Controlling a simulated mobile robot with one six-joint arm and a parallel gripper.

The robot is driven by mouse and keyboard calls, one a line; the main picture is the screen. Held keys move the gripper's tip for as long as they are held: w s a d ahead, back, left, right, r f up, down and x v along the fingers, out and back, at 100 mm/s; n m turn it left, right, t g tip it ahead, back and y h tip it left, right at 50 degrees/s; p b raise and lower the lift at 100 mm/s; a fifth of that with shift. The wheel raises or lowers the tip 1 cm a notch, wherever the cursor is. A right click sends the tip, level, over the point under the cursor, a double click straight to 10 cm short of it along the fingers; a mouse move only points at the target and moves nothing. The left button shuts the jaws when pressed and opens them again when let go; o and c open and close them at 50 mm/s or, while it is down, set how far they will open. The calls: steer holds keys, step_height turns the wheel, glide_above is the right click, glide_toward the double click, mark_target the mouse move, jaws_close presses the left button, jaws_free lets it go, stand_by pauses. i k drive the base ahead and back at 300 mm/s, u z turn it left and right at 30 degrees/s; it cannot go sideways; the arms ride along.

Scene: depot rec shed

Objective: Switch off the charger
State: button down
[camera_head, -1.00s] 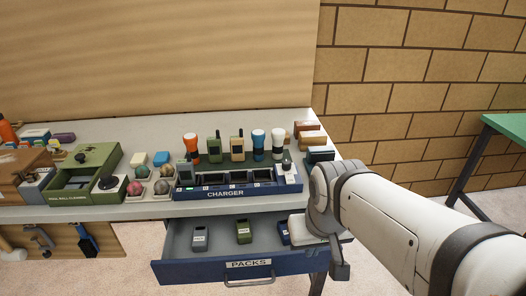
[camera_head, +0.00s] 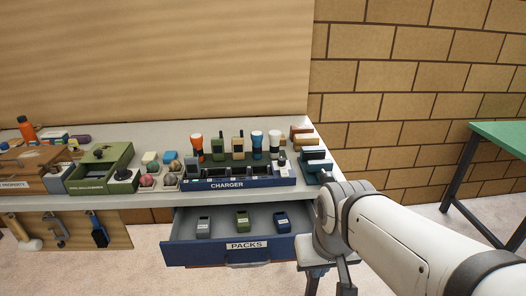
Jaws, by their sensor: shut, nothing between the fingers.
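The charger (camera_head: 227,184) is a long dark blue unit labelled CHARGER at the front of the bench. It has a row of bays along its top, and a dark handset (camera_head: 191,167) stands at its left end. A light grey panel with a small dark-topped lever or knob (camera_head: 282,158) is at its right end; its setting is too small to tell. My gripper (camera_head: 347,280) is shut and empty, partly hidden by my wrist at the lower right. It is apart from the charger, to the right of the open drawer.
The open blue PACKS drawer (camera_head: 190,254) juts out below the charger, holding three packs. Radios and torches (camera_head: 197,147) stand behind the charger. Brown and teal blocks (camera_head: 315,166) line the bench's right end.

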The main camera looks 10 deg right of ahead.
mark_target(284, 172)
steer(key=z, duration=0.1)
steer(key=i, duration=0.95)
steer(key=u, duration=0.05)
